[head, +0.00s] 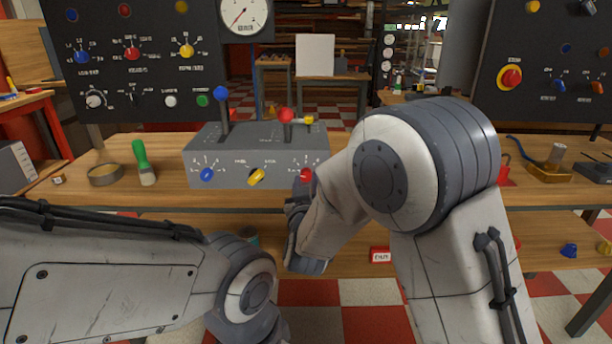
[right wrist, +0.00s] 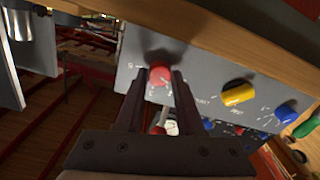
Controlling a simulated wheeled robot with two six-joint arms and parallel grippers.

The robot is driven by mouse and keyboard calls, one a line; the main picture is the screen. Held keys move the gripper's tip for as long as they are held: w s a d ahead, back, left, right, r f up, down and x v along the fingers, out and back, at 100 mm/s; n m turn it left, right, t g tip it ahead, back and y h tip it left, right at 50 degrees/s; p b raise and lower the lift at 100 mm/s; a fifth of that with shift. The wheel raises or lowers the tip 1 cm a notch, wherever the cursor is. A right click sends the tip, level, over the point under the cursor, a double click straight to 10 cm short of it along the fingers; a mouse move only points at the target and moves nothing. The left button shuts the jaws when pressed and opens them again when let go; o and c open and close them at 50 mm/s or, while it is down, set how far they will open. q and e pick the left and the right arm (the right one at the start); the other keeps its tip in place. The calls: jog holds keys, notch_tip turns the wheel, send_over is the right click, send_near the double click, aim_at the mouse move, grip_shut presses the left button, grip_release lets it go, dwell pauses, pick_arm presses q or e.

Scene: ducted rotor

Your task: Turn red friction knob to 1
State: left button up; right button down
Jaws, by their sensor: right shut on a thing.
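The red knob (head: 306,175) is at the right end of the front face of a grey control box (head: 228,170). My right gripper (head: 299,186) reaches it from below, partly hidden behind my right arm. In the right wrist view the fingers of the right gripper (right wrist: 157,88) are shut on the red knob (right wrist: 160,75), one on each side. White scale marks surround the knob, but its pointer and setting are too small to read. My left arm is at the lower left of the head view; its gripper is out of view.
The box also has a yellow knob (head: 257,176), a blue knob (head: 207,174), and levers with blue (head: 221,93) and red (head: 286,115) balls on top. A green-handled brush (head: 141,160) and a round tin (head: 104,174) stand left on the bench.

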jog(key=shift+n+p, duration=0.5)
jog(key=shift+n, duration=0.5)
jog(key=shift+f, duration=0.1)
jog(key=c, duration=0.5)
grip_release()
jog(key=s, duration=1)
jog(key=shift+s+p, duration=0.25)
jog(key=shift+p, duration=0.05)
jog(key=shift+d, duration=0.1)
